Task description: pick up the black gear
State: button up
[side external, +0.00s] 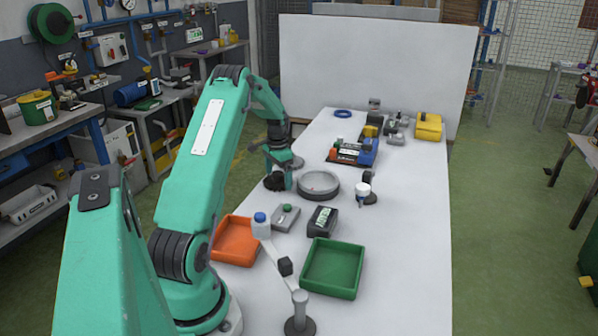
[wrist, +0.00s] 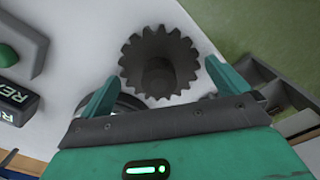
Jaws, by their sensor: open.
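The black gear (wrist: 160,62) is a dark toothed disc with a raised round hub. In the wrist view it shows whole, between the fingers of my gripper (wrist: 165,72). In the side view the gear (side external: 274,182) is a dark shape at the table's left edge, partly hidden by a finger. My gripper (side external: 277,163) is open and points down over it. The fingers stand on either side of the gear in the wrist view; I cannot tell whether they touch it. The grey round turntable (side external: 318,191) is just right of the gear.
A grey box with a green button (side external: 286,217), a black labelled box (side external: 322,222), an orange tray (side external: 216,251) and a green tray (side external: 333,291) stand nearer the camera. A white-topped stand (side external: 362,190) is right of the turntable. The table's right side is clear.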

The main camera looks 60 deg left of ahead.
aim_at(278, 172)
jog(key=c, duration=1.1)
jog(key=shift+r, duration=0.15)
jog(key=shift+r, duration=0.85)
notch_tip(278, 172, up, 2)
jog(key=shift+r, duration=0.25)
jog(key=w+d+r, duration=0.1)
jog(key=d+r, duration=0.1)
jog(key=d, duration=0.1)
jog(key=w+d+r, duration=0.1)
jog(key=d+r, duration=0.1)
jog(key=d, duration=0.2)
jog(key=w+d+r, duration=0.2)
jog(key=d, duration=0.2)
jog(key=shift+w+r, duration=0.1)
jog(key=shift+r, duration=0.2)
